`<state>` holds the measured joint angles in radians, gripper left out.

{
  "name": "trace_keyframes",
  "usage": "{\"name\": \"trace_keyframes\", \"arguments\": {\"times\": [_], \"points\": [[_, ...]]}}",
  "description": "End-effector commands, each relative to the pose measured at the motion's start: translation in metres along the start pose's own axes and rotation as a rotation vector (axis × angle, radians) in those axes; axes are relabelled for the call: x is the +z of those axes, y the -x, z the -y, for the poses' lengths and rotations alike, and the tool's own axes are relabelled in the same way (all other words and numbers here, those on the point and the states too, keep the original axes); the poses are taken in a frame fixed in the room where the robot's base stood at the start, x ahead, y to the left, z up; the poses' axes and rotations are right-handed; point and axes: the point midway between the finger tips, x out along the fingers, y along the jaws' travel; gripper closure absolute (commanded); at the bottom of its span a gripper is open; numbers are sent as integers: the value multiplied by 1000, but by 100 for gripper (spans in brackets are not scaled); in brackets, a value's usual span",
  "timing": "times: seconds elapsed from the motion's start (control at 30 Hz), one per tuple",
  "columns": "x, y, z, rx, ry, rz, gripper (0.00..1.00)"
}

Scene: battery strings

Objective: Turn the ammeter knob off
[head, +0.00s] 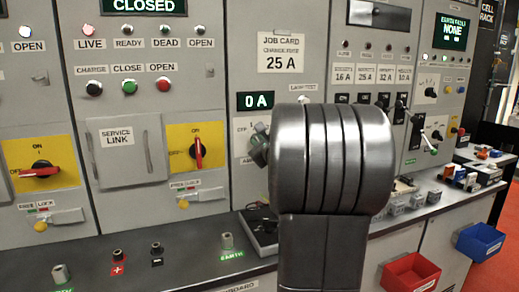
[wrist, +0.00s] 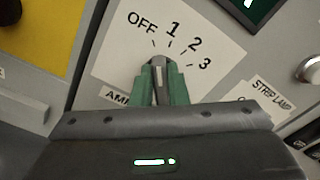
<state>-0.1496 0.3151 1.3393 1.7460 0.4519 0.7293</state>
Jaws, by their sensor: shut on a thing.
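The ammeter knob (wrist: 158,66) sits on a white dial card (wrist: 112,62) marked OFF, 1, 2 and 3 in the wrist view. My gripper (wrist: 160,84) has green fingertips, one on each side of the knob, and is shut on it. The knob's pale pointer line faces up the picture, around the OFF and 1 marks; I cannot tell exactly which it meets. The label under the dial, starting "AM", is partly hidden by my gripper. In the head view my arm hides most of the dial, and only part of my gripper (head: 260,147) shows.
A display reading 0 A (head: 259,101) is above the dial. A yellow plate with a red switch (head: 198,152) is to the left. A grey ledge (head: 200,268) runs below with terminals. A red bin (head: 410,273) and a blue bin (head: 480,242) hang at the right.

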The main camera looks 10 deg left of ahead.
Motion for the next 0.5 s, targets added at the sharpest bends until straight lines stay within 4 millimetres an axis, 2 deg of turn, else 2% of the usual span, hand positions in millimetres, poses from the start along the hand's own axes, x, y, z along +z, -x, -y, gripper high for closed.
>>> {"name": "trace_keyframes", "arguments": {"times": [0.2, 0.5], "points": [[-2, 0, -3, 0, 102, 0, 100], [0, 0, -2, 1, 154, -1, 100]]}}
